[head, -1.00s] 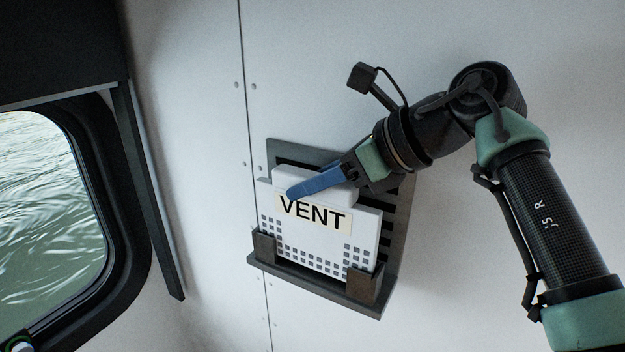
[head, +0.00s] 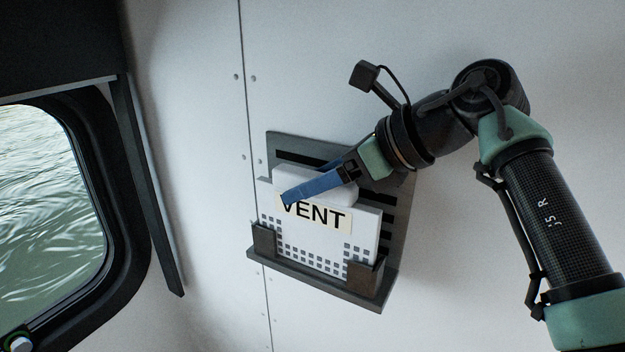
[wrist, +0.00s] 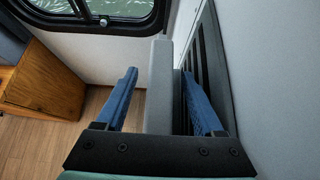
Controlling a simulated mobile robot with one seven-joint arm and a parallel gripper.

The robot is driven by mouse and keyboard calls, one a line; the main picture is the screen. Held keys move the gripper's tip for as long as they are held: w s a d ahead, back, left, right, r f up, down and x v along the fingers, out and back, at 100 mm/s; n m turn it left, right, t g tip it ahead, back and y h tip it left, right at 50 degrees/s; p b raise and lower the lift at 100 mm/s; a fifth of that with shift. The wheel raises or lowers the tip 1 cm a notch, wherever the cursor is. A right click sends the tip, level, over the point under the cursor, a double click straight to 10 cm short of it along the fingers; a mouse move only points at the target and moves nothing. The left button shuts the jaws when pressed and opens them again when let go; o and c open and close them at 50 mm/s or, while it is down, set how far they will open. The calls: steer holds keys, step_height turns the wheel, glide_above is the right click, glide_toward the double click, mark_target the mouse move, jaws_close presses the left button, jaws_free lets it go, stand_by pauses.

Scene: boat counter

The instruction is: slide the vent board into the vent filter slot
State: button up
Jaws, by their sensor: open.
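The vent board (head: 317,240) is a white perforated panel with a VENT label and a thick white grip block on its top edge. In the head view it stands in the dark vent filter slot (head: 330,283), its lower corners behind the two front brackets, in front of the louvred backplate. My gripper (head: 305,180) is open around the board's top block, one blue finger in front and one behind. In the wrist view my gripper (wrist: 160,95) shows its fingers apart, with the pale board top (wrist: 160,90) between them and a gap at the front finger.
The slot is fixed to a white wall (head: 190,130) with a riveted seam. A window (head: 45,200) with a dark frame is at the left. The wrist view shows a wooden cabinet (wrist: 42,85) and open floor at lower left.

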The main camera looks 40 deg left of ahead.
steer(key=b+v, duration=0.3)
steer(key=v, duration=1)
steer(key=shift+s+a, duration=0.1)
